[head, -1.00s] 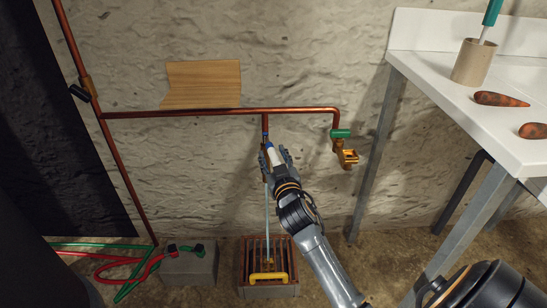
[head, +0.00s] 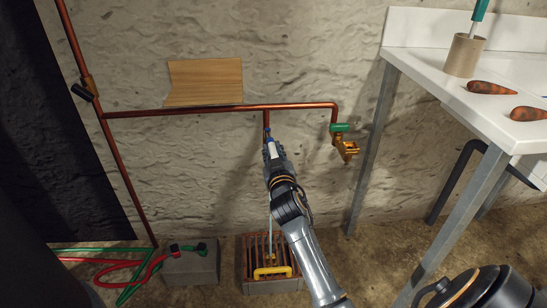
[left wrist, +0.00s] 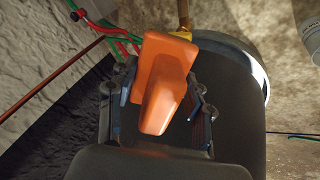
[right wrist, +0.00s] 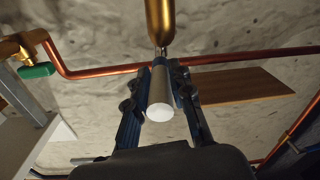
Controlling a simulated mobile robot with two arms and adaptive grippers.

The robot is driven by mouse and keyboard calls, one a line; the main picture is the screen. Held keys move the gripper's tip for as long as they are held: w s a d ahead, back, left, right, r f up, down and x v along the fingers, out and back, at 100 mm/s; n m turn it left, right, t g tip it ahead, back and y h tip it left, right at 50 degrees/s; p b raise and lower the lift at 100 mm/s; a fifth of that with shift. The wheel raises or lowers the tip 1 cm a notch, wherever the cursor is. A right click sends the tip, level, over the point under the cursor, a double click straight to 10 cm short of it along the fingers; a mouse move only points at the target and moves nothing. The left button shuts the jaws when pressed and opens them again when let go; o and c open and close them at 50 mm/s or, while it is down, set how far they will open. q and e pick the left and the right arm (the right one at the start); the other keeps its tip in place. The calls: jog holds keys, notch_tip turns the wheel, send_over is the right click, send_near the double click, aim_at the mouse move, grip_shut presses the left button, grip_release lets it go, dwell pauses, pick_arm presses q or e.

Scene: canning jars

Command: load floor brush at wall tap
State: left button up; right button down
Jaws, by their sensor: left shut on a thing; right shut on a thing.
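My right gripper (right wrist: 158,88) is shut on a pale grey cylinder (right wrist: 160,100), which has a blue end against a brass fitting (right wrist: 160,22). In the head view the right gripper (head: 272,150) is at the short copper pipe drop (head: 266,119) on the wall. A thin pale vertical line (head: 270,226) runs from below it to the floor grate (head: 246,262); I cannot tell whether it is water or a rod. My left gripper (left wrist: 162,95) is shut on an orange block-like piece (left wrist: 163,85), seen in the left wrist view only. The brush bristles are not visible.
A green-handled brass tap (head: 345,146) is on the right. A yellow handle (head: 272,272) lies on the grate. A grey block (head: 192,267) and red and green hoses (head: 125,270) are on the floor left. A white table (head: 430,75) stands right. A wooden board (head: 205,82) is on the wall.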

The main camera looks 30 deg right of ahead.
pick_arm(q)
jog(key=shift+d+f+b, duration=0.2)
jog(key=shift+f+b, duration=0.35)
jog(key=shift+f, duration=0.05)
pick_arm(e)
jog(key=shift+w+a+m+g+h, duration=0.15)
jog(key=shift+a+m+g+h, duration=0.15)
jog(key=shift+m+h, duration=0.1)
jog(key=c, duration=1.2)
grip_release()
jog(key=v, duration=0.7)
jog(key=shift+a, duration=0.15)
